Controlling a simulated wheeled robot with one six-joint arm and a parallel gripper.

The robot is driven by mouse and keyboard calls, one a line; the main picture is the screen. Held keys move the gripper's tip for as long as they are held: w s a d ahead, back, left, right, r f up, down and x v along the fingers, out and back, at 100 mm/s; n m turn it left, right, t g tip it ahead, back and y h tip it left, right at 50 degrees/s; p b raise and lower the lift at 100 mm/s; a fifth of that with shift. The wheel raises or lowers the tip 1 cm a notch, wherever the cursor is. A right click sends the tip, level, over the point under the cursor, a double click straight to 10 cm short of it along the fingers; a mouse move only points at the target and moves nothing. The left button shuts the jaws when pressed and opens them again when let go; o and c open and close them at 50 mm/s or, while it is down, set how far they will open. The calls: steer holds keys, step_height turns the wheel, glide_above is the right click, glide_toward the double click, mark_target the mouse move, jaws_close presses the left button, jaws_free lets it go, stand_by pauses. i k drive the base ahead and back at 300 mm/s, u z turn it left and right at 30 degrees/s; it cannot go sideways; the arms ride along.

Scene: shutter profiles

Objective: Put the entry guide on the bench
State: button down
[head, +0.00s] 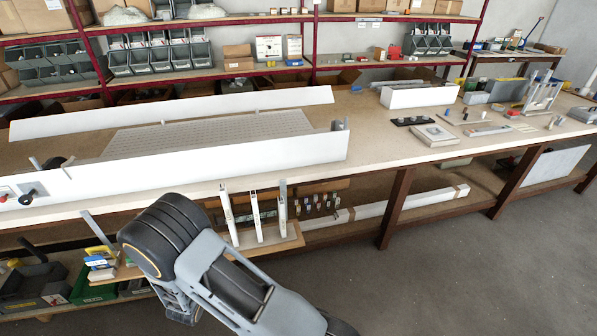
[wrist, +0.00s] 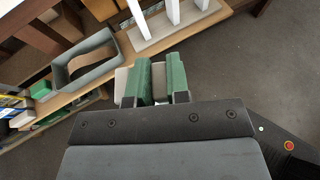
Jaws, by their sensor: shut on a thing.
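My gripper (wrist: 160,82) shows in the wrist view with two green fingers. It is shut on a small pale grey piece, which I take to be the entry guide (wrist: 158,88); only a little of it shows between the fingers. In the head view my arm's wrist hides the gripper and the piece, in front of the bench's front edge. The long bench (head: 368,125) has a light wooden top.
White upright profiles (head: 258,217) stand on a small wooden ledge below the benchtop. A long white channel (head: 215,160) fills the bench's left part. A grey-white box (head: 433,135) and small parts lie to the right. Benchtop between them is clear. Floor (head: 450,270) is free.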

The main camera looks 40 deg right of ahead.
mark_target(375, 147)
steer(key=u, duration=2.55)
steer(key=k, duration=2.35)
steer(key=z, duration=1.95)
